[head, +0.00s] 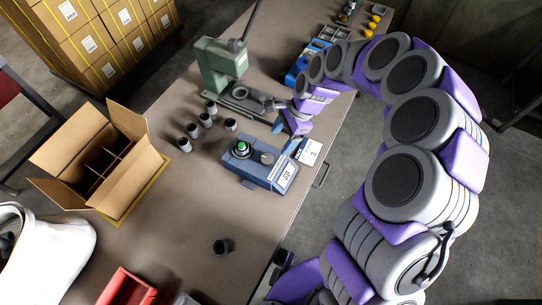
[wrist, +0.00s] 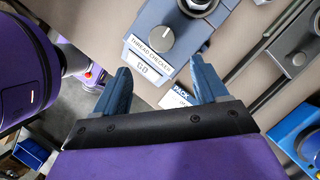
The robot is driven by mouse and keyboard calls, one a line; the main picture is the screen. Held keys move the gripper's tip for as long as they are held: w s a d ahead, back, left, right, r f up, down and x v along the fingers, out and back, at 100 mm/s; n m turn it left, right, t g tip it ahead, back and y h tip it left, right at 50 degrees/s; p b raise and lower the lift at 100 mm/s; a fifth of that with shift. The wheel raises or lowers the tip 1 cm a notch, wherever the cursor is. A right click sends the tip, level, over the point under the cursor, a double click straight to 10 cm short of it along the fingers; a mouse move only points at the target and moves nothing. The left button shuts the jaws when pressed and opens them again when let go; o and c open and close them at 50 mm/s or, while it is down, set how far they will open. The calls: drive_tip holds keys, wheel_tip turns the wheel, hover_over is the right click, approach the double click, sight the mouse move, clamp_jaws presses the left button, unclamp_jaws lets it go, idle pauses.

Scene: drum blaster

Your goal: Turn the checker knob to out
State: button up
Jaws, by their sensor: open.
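The thread checker (head: 251,170) is a blue box on the workbench, with a green-topped round part on its left and a grey checker knob (head: 267,158) on its right. In the wrist view the knob (wrist: 158,39) is round with a pale pointer line, above a "THREAD CHECKER" label (wrist: 148,54) and a "GO" panel (wrist: 143,70). My gripper (wrist: 162,78) is open and empty, its two blue fingers apart on either side of the label area, with the knob beyond the fingertips. In the head view my gripper is small beside the box's far right side, its fingers partly hidden.
A green press (head: 221,62) stands behind. An open cardboard box (head: 92,160) is at left.

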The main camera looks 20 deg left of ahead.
sight(268, 157)
drive_tip(key=x, duration=0.3)
drive_tip(key=b+x, duration=0.1)
drive_tip(key=x, duration=0.2)
drive_tip(key=b+x, duration=0.1)
drive_tip(key=x, duration=0.2)
drive_tip(key=shift+a+f, duration=0.15)
drive_tip(key=shift+a, duration=0.2)
drive_tip(key=shift+s+d+f, duration=0.15)
drive_tip(key=shift+f, duration=0.2)
drive_tip(key=shift+a+f, duration=0.1)
drive_tip(key=shift+a, duration=0.3)
drive_tip(key=shift+c, duration=1.2)
drive_tip(key=shift+d, duration=0.2)
drive_tip(key=c, duration=0.8)
